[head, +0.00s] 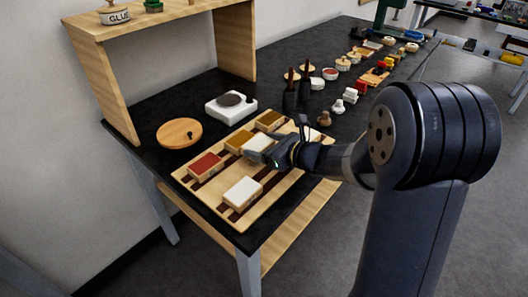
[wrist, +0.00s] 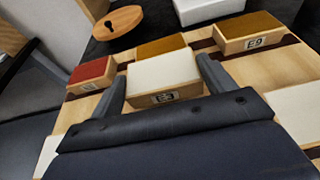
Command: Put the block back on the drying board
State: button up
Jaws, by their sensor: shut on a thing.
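My gripper (head: 268,153) is shut on a white-topped block (head: 257,142) with wooden sides. In the wrist view the fingers (wrist: 161,72) clasp this block (wrist: 165,74) from both sides, and a label shows on its near face. It is over the middle of the drying board (head: 216,197), a pale wooden board with dark red strips. I cannot tell whether its underside touches the board. On the board also sit a red block (head: 205,165), two ochre blocks (head: 238,140) (head: 268,121) and a white block (head: 242,191). Another white block (head: 311,134) is partly hidden behind my gripper.
A round wooden lid (head: 179,132) and a white device with a dark disc (head: 231,105) stand behind the board. Jars and small items line the black table to the far right. A wooden shelf (head: 92,80) rises at the left.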

jog(key=shift+f, duration=0.9)
jog(key=shift+f, duration=0.2)
jog(key=o, duration=1)
jog(key=shift+r, duration=0.1)
jog(key=shift+r, duration=0.2)
jog(key=v, duration=1.2)
jog(key=shift+a, duration=0.1)
